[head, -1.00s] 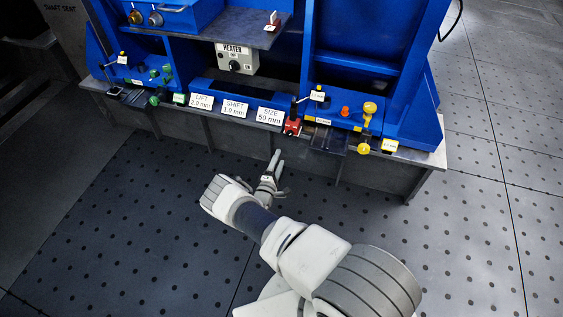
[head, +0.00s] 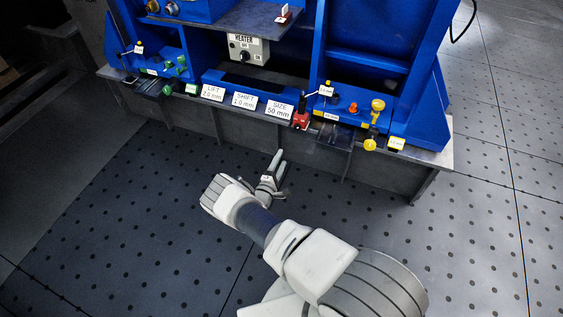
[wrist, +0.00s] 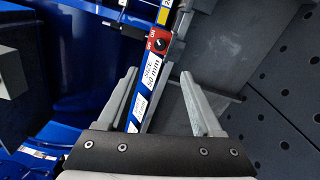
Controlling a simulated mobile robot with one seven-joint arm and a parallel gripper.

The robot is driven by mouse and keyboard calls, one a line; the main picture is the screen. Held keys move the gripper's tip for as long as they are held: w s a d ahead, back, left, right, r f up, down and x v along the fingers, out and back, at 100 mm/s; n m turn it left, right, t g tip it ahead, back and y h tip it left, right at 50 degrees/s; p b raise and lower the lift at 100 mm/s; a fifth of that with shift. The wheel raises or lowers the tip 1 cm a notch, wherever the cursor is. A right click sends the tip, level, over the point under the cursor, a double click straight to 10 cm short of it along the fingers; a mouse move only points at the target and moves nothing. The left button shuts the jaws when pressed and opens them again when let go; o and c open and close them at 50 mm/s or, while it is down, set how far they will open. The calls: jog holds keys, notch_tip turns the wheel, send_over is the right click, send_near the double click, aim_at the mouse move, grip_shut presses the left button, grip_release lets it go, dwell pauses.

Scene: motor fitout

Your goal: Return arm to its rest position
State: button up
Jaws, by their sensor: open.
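My gripper (head: 277,163) hangs in front of the blue workstation (head: 362,75), with its fingers pointing toward the bench edge. It is apart from the bench and holds nothing. In the wrist view my gripper (wrist: 160,98) has its two grey fingers spread wide. Between and beyond them I see the red switch (wrist: 158,42) and the white SIZE 50 mm label (wrist: 151,72). My arm reaches in from the lower right of the head view, bent at the elbow.
The bench front carries LIFT (head: 213,93), SHIFT (head: 245,100) and SIZE (head: 279,110) labels. A heater box (head: 248,49) sits behind. Green knobs (head: 174,66) are at left, yellow knobs (head: 377,105) at right. The dotted floor (head: 130,210) around my arm is clear.

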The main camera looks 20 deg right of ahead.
jog(key=shift+r, duration=0.1)
dwell(0.4)
jog(key=s+d+r+m+g+h, duration=0.1)
jog(key=d+r+m+g, duration=0.25)
jog(key=r, duration=0.65)
jog(key=s+d+r+m+g+h, duration=0.15)
jog(key=r+m+g, duration=0.3)
jog(key=r, duration=0.55)
jog(key=s+d+r+m+g, duration=0.1)
jog(key=d+r+m+g, duration=0.3)
jog(key=r, duration=0.6)
jog(key=s+a+r+m+g+y, duration=0.15)
jog(key=s+r+y, duration=0.25)
jog(key=s+r, duration=0.4)
jog(key=s+a+r+m+y, duration=0.1)
jog(key=s+a+r+y, duration=0.2)
jog(key=s+r, duration=0.4)
jog(key=s+a+r+n+t+y, duration=0.1)
jog(key=s+a+r+t+y, duration=0.25)
jog(key=s, duration=0.55)
jog(key=s+a+r+t+y, duration=0.1)
jog(key=s+a+r+y, duration=0.25)
jog(key=s+a, duration=0.35)
notch_tip(320, 180, up, 28)
jog(key=s+p, duration=0.1)
jog(key=p, duration=2.6)
jog(key=shift+s+d+h, duration=0.25)
jog(key=shift+d+h, duration=0.1)
